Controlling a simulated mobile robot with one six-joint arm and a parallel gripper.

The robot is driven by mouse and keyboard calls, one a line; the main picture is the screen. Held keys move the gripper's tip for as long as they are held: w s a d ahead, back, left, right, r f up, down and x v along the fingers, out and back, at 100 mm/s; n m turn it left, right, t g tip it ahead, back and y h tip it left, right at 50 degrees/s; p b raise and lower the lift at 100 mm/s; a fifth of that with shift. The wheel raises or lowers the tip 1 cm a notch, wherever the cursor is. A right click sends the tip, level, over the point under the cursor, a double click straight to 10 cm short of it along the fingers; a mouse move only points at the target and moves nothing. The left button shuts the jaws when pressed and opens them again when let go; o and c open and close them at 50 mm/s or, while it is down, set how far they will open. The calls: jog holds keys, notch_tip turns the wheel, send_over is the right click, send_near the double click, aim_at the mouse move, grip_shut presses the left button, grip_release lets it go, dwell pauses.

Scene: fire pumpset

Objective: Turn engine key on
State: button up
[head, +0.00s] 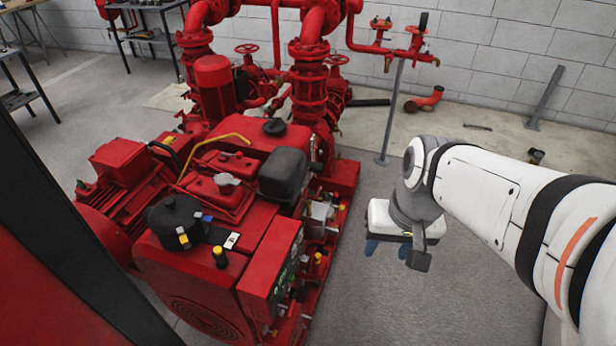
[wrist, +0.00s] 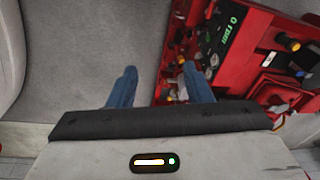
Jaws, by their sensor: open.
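The red engine (head: 225,190) of the pumpset stands left of centre in the head view. Its control panel (head: 284,274), with dark face and several small knobs, is on the engine's right-front side. The panel (wrist: 226,38) also shows at upper right in the wrist view, with a green display. The engine key is too small to pick out among the knobs. My gripper (head: 388,248) is open and empty, with blue fingers pointing down, over the floor to the right of the engine. In the wrist view its fingers (wrist: 158,72) are apart, with the right one overlapping the panel's edge.
Red pipes and valves (head: 312,80) rise behind the engine. A thin grey post (head: 391,110) stands on the floor behind my arm. Dark shelving (head: 150,35) is at the back left. The grey floor (head: 400,310) right of the engine is clear.

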jog(key=a+f+m+g+y+b, duration=0.3)
jog(key=f+b, duration=0.2)
jog(key=f, duration=0.5)
jog(key=m+t+y+b, duration=0.8)
jog(key=m+y+b, duration=0.5)
jog(key=m+b, duration=0.6)
send_near(305, 259)
jog(key=n, duration=0.1)
jog(key=b+x, duration=0.2)
jog(key=x, duration=0.6)
jog(key=shift+w+a+b, duration=0.25)
jog(key=shift+b, duration=0.05)
jog(key=shift+f, duration=0.15)
